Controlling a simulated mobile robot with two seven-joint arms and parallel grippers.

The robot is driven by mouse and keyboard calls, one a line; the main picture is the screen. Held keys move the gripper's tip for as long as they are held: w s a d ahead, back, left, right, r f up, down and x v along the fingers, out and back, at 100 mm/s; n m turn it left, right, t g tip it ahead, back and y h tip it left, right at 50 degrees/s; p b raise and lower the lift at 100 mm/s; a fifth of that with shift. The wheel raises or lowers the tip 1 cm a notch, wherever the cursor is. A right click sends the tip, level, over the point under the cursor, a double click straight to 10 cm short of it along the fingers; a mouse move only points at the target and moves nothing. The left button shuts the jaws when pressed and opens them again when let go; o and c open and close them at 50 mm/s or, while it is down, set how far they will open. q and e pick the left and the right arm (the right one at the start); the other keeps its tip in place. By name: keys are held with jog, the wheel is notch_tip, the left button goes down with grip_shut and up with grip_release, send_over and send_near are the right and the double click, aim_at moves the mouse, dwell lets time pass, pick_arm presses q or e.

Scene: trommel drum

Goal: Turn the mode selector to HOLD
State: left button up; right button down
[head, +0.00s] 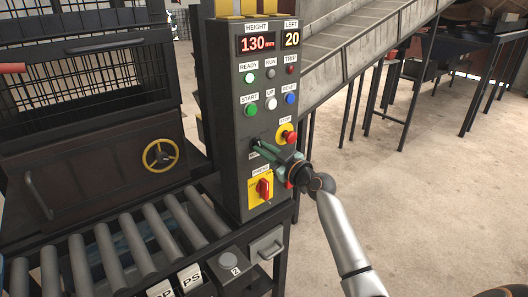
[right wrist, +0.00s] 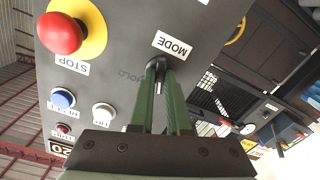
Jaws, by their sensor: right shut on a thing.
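The black mode selector (head: 254,142) sits on the grey control panel (head: 230,150), left of the red stop button. My right gripper (head: 262,147) reaches it from the lower right, and its green fingers cover part of it. In the right wrist view, the selector (right wrist: 156,66) is between the two fingertips (right wrist: 161,76), and the gripper is shut on it. This view is upside down, with the MODE label (right wrist: 172,44) above the selector and a faint HOLD mark (right wrist: 130,76) beside the fingers. I cannot tell where the selector points. My left gripper is out of view.
The red stop button (head: 290,137) on its yellow plate is close to the right gripper. A red rotary switch (head: 264,188) on yellow is below. Several indicators and buttons are above, with a display (head: 256,43) reading 130. A roller conveyor (head: 125,245) is at the lower left.

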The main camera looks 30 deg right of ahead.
jog(key=m, duration=0.6)
jog(key=m+p, duration=0.2)
jog(key=m, duration=0.4)
jog(key=shift+m, duration=0.4)
dwell(0.3)
jog(key=c, duration=0.9)
grip_release()
